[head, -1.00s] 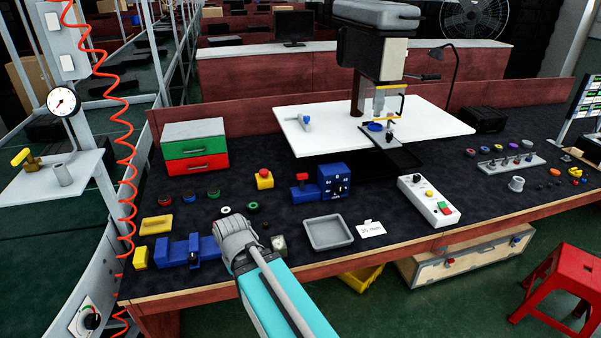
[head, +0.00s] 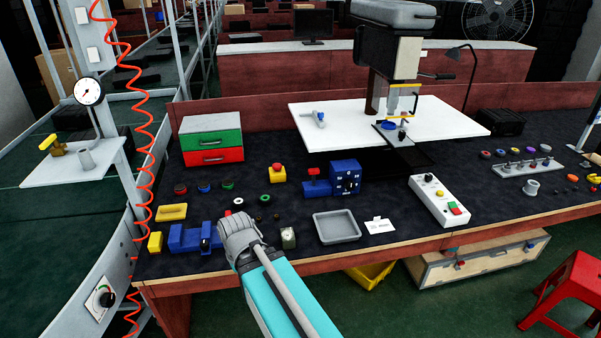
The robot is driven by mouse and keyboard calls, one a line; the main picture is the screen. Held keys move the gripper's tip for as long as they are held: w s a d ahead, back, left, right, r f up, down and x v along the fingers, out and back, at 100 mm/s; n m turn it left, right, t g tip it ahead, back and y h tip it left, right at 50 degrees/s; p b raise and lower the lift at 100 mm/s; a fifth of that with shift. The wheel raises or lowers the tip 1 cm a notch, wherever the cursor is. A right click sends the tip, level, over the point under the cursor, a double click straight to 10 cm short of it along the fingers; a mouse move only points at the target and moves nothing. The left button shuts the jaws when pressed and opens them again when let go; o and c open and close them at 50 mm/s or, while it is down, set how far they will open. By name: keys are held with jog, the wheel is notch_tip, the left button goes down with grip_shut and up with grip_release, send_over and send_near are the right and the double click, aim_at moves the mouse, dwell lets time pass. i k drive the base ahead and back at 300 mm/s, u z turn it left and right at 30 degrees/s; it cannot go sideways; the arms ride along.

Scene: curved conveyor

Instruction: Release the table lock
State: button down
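A drill press with a grey head (head: 392,55) stands at the back of the bench over a wide white table (head: 440,122). A small grey-and-blue lever-like part (head: 319,119) sits on the left of the white table; I cannot tell whether it is the table lock. A blue part (head: 388,127) and a yellow bar (head: 402,117) are under the press head. My gripper (head: 238,228) is low over the front left of the bench, well apart from the press. I see it from behind, so its fingertips are hidden and I cannot tell what they hold.
A blue vise (head: 190,238) is left of my gripper, and a small gauge-like block (head: 288,238) is to its right. A grey tray (head: 337,227), a white control box (head: 439,200), a blue block (head: 345,177) and drawers (head: 211,140) stand on the bench. A red stool (head: 568,290) is at right.

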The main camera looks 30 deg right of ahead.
aim_at(313, 172)
jog(key=k, duration=0.8)
jog(key=z, duration=0.1)
jog(key=i, duration=1.75)
jog(key=u, duration=0.05)
